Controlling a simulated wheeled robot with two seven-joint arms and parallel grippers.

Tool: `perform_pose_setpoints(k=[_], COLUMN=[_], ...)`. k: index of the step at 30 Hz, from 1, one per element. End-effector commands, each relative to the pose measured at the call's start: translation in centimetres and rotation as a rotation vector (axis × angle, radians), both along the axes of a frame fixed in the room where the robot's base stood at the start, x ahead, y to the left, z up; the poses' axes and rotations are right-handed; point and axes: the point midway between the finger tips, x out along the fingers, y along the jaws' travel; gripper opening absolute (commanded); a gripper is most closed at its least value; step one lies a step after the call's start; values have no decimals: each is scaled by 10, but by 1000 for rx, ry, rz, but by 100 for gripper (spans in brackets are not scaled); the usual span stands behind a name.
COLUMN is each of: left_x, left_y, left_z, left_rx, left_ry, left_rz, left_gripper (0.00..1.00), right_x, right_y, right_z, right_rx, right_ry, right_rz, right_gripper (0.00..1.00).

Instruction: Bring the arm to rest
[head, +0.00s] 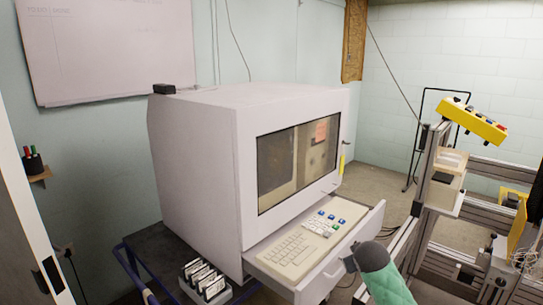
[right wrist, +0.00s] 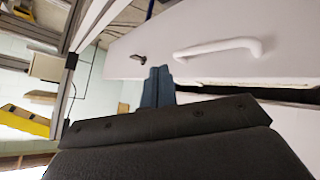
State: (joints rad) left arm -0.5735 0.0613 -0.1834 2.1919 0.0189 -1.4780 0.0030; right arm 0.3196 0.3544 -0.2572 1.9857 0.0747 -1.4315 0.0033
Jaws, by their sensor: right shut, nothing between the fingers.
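My right arm, with a green sleeve, comes in at the bottom right of the head view. My right gripper (head: 350,263) is at the front of the pulled-out keyboard drawer (head: 345,250), close to its outer face. In the right wrist view my gripper (right wrist: 157,75) shows its two dark blue fingers together, with nothing between them. The drawer's white front (right wrist: 130,68) with its white handle (right wrist: 218,47) lies just beyond the fingertips. I cannot tell whether they touch it. My left gripper is not in view.
A large white cabinet (head: 195,150) with a window stands on a dark table. A keyboard (head: 290,250) lies in the drawer. A metal frame (head: 425,185) with a yellow button box (head: 473,120) stands at the right. A rack of cards (head: 205,282) is at the lower left.

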Motion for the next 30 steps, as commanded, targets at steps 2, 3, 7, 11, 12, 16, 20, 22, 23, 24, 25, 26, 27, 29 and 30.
perform_pose_setpoints(k=[2, 3, 7, 11, 12, 16, 20, 22, 23, 24, 25, 26, 27, 29, 30], left_x=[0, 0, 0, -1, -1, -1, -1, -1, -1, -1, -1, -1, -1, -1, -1], left_y=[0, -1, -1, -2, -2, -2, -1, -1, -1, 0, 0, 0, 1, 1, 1], left_z=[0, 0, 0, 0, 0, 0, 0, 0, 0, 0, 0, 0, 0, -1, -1], left_rx=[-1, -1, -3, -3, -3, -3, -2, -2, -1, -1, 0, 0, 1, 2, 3], left_ry=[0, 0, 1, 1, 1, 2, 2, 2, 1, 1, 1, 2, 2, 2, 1], left_rz=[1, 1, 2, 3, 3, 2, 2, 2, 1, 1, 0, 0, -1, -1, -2], left_gripper=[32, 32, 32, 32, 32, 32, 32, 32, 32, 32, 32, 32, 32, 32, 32], right_x=[-29, -42, -84, -126, -139, -183, -228, -253, -264, -279, -290, -301, -317, -341, -358], right_y=[13, 18, 34, 47, 52, 65, 76, 81, 83, 87, 89, 91, 94, 98, 101], right_z=[-27, -38, -73, -107, -117, -149, -181, -198, -206, -217, -224, -233, -244, -260, -270], right_rx=[19, 27, 59, 93, 104, 140, 176, 195, 202, 212, 218, 224, 233, 244, 251], right_ry=[41, 59, 114, 165, 180, 237, 303, 341, 358, 382, 401, 421, 448, 488, 516], right_rz=[-1, -1, -5, -9, -10, -16, -27, -33, -37, -42, -45, -49, -54, -62, -68], right_gripper=[0, 0, 0, 0, 0, 0, 0, 0, 0, 0, 0, 0, 0, 0, 0])
